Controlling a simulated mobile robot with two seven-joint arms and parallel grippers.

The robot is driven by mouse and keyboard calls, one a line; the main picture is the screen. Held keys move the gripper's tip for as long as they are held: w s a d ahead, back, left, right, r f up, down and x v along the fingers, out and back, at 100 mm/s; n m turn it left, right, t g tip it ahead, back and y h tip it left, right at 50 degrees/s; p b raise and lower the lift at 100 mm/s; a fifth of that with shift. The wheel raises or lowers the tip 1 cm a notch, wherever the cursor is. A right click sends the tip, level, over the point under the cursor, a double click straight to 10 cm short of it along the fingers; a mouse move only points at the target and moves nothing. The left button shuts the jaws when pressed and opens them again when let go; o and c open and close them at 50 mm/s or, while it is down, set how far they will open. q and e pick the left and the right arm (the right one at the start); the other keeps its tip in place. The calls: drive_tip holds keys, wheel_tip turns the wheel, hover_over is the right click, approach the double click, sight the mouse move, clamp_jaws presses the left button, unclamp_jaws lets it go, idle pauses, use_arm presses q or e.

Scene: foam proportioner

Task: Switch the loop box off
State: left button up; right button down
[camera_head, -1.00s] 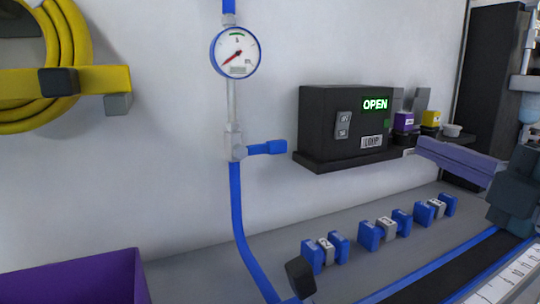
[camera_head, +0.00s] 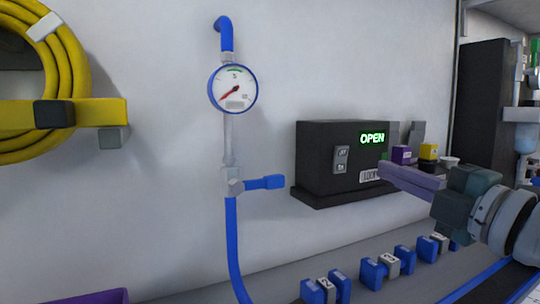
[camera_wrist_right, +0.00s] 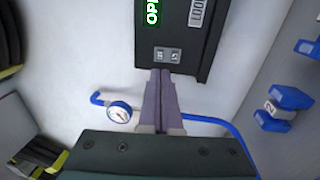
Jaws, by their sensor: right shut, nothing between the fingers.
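The loop box (camera_head: 318,172) is a dark box on a wall shelf, with a lit green OPEN display (camera_head: 372,139) and a LOOP label (camera_head: 369,176) on its front. Its grey rocker switch (camera_head: 341,159) is left of the label, and also shows in the right wrist view (camera_wrist_right: 167,54). My right gripper (camera_head: 384,169) is shut and empty, its purple-grey fingers pointing at the box front. In the right wrist view the fingertips (camera_wrist_right: 161,72) are just below the switch plate; I cannot tell whether they touch. The fingers cover part of the label in the head view. My left gripper is not in view.
A pressure gauge (camera_head: 233,88) and blue pipe (camera_head: 235,250) run down the wall left of the box. A purple block (camera_head: 401,154) and yellow block (camera_head: 428,151) stand right of it. Blue clamps (camera_head: 373,274) line the bench below. A yellow hose (camera_head: 70,55) hangs at far left.

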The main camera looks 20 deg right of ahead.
sight(343, 153)
drive_tip(key=w, duration=0.5)
drive_tip(key=w+r, duration=0.1)
drive_tip(key=w, duration=0.1)
drive_tip(key=shift+w+a, duration=0.15)
drive_tip(key=shift+a, duration=0.15)
drive_tip(key=shift+w, duration=0.3)
drive_tip(key=shift+a, duration=0.1)
